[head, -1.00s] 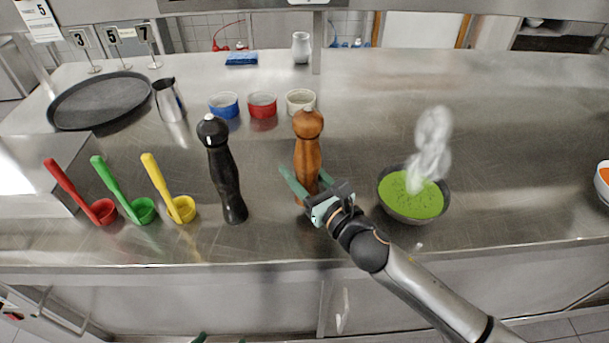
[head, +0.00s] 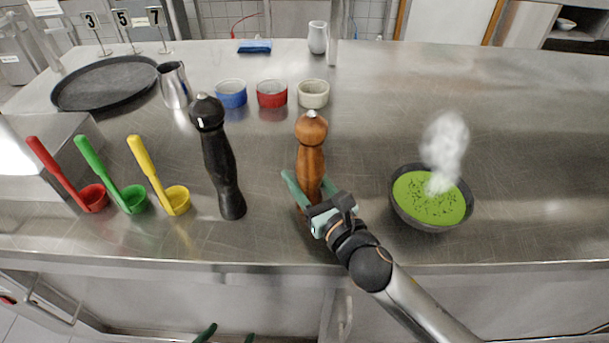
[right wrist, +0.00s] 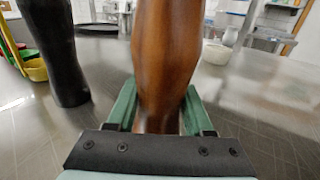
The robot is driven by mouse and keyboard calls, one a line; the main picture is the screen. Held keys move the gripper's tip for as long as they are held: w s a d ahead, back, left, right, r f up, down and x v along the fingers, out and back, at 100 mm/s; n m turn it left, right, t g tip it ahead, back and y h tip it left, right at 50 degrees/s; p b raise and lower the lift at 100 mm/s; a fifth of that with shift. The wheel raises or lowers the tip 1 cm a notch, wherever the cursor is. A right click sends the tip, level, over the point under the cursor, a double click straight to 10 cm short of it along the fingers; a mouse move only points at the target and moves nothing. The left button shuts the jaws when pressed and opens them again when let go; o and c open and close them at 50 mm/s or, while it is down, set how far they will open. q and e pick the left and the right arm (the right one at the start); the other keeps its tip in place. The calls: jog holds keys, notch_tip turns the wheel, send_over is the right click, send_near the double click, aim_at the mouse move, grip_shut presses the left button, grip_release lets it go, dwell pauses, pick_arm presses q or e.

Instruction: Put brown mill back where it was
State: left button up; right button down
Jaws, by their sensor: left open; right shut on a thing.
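The brown mill (head: 311,160) is wooden with a silver knob on top. It stands upright, between the black mill and the soup bowl. My right gripper (head: 308,196) is shut around its lower body; the mill also shows between the green fingers in the right wrist view (right wrist: 168,60). Its base is hidden, so I cannot tell whether it touches the counter. The black mill (head: 221,165) stands to its left. The bowl of green soup (head: 430,198) with dark specks is to its right. My left gripper (head: 226,335) shows only two green fingertips at the bottom edge, apart and empty.
Red, green and yellow ladles (head: 150,172) lie at left. Blue, red and cream ramekins (head: 313,94) stand behind the mill. A metal jug (head: 174,86) and round black tray (head: 105,84) are back left. The steel counter (head: 530,130) is clear at right.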

aim_at(316, 194)
jog(key=shift+c, duration=1.5)
grip_release()
jog(key=shift+f, duration=0.15)
jog(key=shift+r, duration=0.2)
jog(key=v, duration=1)
jog(key=shift+s+d+f, duration=0.15)
jog(key=shift+s+d, duration=0.4)
jog(key=shift+s, duration=0.25)
